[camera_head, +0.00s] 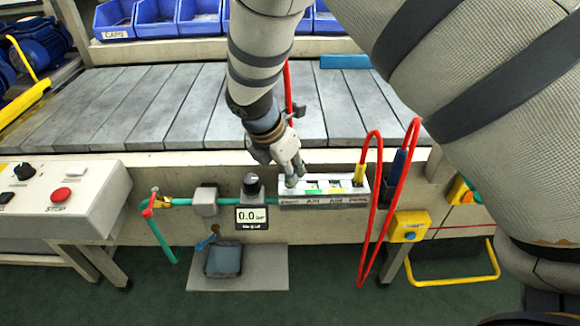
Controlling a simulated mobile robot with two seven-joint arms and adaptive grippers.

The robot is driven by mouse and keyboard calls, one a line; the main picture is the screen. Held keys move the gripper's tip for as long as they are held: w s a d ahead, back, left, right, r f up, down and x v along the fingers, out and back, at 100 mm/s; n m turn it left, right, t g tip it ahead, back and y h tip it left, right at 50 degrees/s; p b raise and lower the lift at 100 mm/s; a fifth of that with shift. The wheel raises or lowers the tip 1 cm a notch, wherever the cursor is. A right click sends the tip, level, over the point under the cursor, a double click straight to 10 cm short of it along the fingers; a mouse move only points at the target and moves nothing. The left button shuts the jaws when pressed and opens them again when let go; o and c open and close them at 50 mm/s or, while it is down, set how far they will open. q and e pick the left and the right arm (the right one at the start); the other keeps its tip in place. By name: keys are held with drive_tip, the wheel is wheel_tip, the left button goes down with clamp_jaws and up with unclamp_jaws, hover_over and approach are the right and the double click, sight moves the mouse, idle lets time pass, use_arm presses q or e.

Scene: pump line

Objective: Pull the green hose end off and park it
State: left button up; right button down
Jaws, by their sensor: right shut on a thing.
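The manifold block (330,204) is mounted on the bench front, with labels along its face and a green mark (313,191) on its top. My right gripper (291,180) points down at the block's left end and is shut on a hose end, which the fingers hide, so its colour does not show. A red hose (288,82) rises behind my right wrist. A second red hose has a yellow end (359,174) at the block's right side. A blue hose end (398,163) stands just right of the block. My left gripper is not in view.
A gauge reading 0.0 (251,214) and a teal pipe (178,201) with a red-handled valve sit left of the block. A control box (62,196) stands at far left, a yellow box (408,226) at right. Red hose loops (376,220) hang in front. The slatted conveyor (150,105) is mostly clear.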

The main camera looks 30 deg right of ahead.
drive_tip(key=shift+f, duration=0.15)
idle(0.6)
drive_tip(key=c, duration=1.4)
unclamp_jaws()
drive_tip(key=shift+c, duration=0.2)
drive_tip(key=shift+o, duration=0.4)
drive_tip(key=shift+p+v, duration=0.8)
drive_tip(key=shift+v, duration=1.75)
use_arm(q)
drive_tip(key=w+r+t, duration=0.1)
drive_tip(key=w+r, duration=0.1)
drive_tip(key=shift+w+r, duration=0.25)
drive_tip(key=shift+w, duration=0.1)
use_arm(e)
drive_tip(key=shift+v, duration=1)
